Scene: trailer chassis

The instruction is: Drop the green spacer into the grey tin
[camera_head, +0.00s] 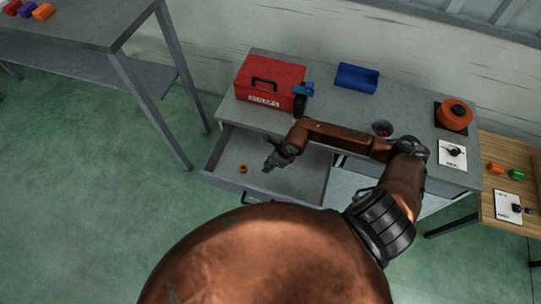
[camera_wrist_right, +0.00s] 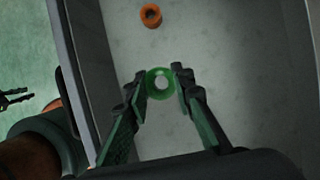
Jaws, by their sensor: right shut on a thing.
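My right gripper (camera_wrist_right: 162,82) is shut on the green spacer (camera_wrist_right: 152,78), a ring held between the fingertips above the open drawer floor. In the head view my right gripper (camera_head: 270,166) is over the drawer, and the spacer is too small to make out clearly there.
An orange ring (camera_wrist_right: 151,15) lies in the open drawer (camera_head: 218,160). On the bench are a red toolbox (camera_head: 262,80), a blue bin (camera_head: 357,78) and an orange round object (camera_head: 455,114) on a dark pad. A wooden table (camera_head: 500,205) stands right.

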